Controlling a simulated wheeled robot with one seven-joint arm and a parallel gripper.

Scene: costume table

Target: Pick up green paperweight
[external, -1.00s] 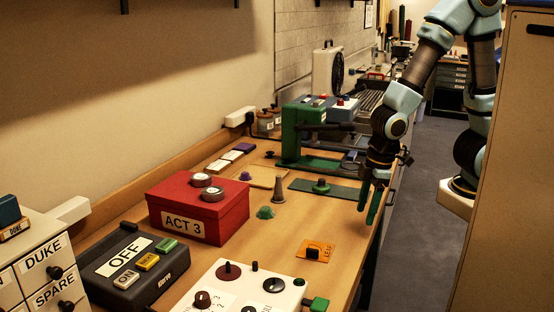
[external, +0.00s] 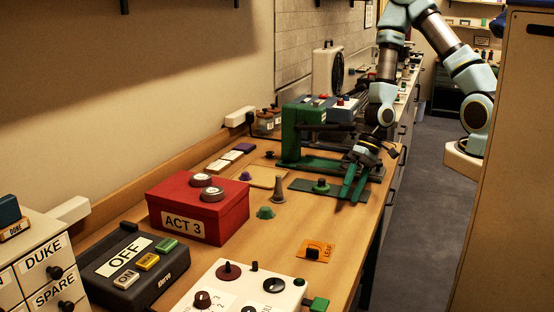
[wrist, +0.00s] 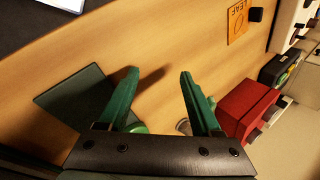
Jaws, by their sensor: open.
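Two small green pieces could be the green paperweight, and I cannot tell which. The other, a flared green piece (external: 265,212), sits on bare wood nearer the red box. My gripper (external: 349,198) is open and empty, tilted over the right part of the mat, right of the knobbed piece. In the wrist view my open fingers (wrist: 159,73) frame bare wood. A rounded green piece (wrist: 138,129) shows partly behind the left finger's base; the mat (wrist: 72,98) lies at left.
A red "ACT 3" box (external: 222,222) is at left. A green press-like machine (external: 292,135) stands behind the mat. An orange card (external: 326,246) lies near the front edge, with clear wood around it.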

